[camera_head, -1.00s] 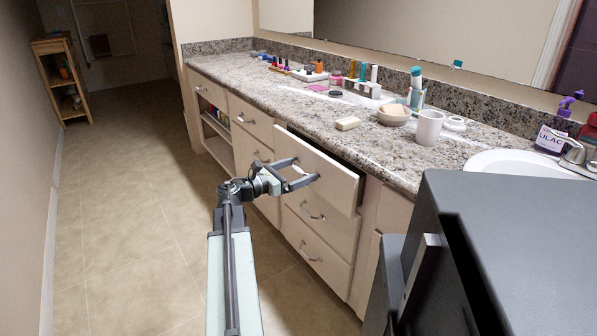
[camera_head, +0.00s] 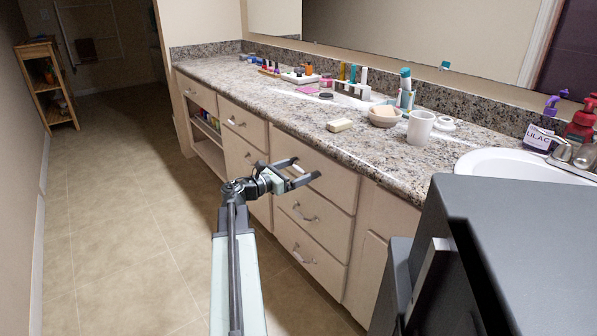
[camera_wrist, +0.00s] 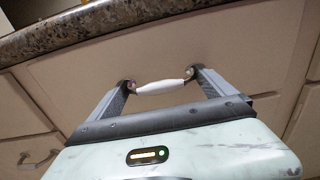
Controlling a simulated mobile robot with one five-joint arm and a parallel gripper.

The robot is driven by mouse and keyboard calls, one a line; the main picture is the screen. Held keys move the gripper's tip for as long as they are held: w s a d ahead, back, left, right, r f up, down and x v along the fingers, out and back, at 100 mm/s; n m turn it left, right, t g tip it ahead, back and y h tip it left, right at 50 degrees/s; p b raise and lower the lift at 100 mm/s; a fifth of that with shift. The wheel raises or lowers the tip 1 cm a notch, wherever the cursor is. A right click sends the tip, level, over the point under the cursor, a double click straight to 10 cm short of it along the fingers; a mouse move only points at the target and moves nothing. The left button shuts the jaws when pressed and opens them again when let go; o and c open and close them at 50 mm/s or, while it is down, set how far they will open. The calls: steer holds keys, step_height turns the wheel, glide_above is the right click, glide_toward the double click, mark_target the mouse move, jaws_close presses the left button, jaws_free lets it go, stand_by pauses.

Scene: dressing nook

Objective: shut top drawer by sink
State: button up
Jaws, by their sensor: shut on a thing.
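The top drawer (camera_head: 325,185) nearest the sink has a plain beige front and looks flush with the cabinet, with no open gap showing under the counter. Its pale handle (camera_wrist: 160,87) lies between the two fingers in the wrist view. My gripper (camera_head: 306,168) is at this drawer front, shut on the handle; the gripper also shows in the wrist view (camera_wrist: 161,78). The sink (camera_head: 500,163) is a white basin at the right of the counter, partly hidden by my dark body.
Two drawers with handles (camera_head: 304,213) sit below. A granite counter (camera_head: 300,108) carries a soap bar (camera_head: 339,125), bowl (camera_head: 384,116), white cup (camera_head: 420,128) and bottles. A wooden shelf (camera_head: 46,85) stands at the far left. The tiled floor (camera_head: 110,220) at left is clear.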

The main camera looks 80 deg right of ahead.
steer(key=o, duration=1.7)
steer(key=shift+s+d, duration=0.15)
steer(key=shift+s, duration=0.05)
steer(key=shift+o, duration=0.2)
steer(key=shift+w, duration=0.15)
steer(key=v, duration=0.7)
steer(key=shift+w+a, duration=0.2)
steer(key=shift+a, duration=0.1)
